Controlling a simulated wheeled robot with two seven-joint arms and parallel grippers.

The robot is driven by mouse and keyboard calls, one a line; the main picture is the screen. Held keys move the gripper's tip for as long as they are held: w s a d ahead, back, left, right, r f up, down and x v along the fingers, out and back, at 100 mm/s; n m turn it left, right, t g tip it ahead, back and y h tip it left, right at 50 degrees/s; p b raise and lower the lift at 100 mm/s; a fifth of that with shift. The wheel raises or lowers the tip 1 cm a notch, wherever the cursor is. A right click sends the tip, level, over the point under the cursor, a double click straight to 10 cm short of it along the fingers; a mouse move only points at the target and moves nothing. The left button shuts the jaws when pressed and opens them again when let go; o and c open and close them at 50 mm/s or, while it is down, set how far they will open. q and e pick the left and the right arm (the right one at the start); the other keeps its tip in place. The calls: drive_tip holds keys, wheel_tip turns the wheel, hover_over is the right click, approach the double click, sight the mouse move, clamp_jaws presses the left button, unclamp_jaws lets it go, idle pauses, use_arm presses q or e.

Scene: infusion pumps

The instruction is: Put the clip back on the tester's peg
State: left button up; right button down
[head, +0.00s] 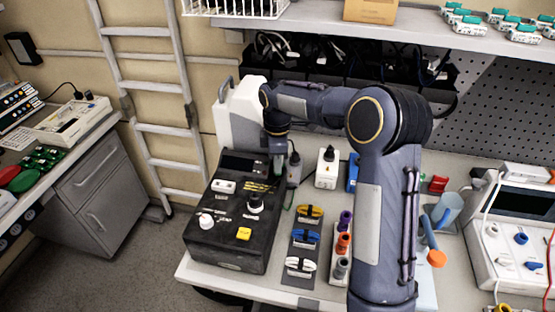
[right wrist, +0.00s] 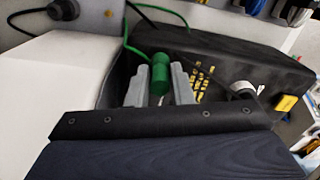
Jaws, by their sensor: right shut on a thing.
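The black tester (head: 225,235) stands on the bench at the left, with knobs and a yellow button on its sloping top. It also fills the back of the right wrist view (right wrist: 225,60). My right gripper (head: 278,172) points down at the tester's far right edge. In the right wrist view its two grey fingers (right wrist: 162,88) are shut on the green clip (right wrist: 160,72), which has a green lead. The clip is hardly visible in the head view, and I cannot make out the peg in either view. My left gripper is not in view.
A white case (head: 238,115) with a handle stands behind the tester. A strip with yellow, blue and white cable bundles (head: 305,238) lies to its right, near orange and purple plugs (head: 344,243). My right arm covers the bench middle.

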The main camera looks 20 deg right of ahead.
drive_tip(key=shift+f, duration=0.15)
drive_tip(key=c, duration=1.2)
unclamp_jaws()
drive_tip(key=shift+o, duration=0.4)
drive_tip(key=o, duration=0.4)
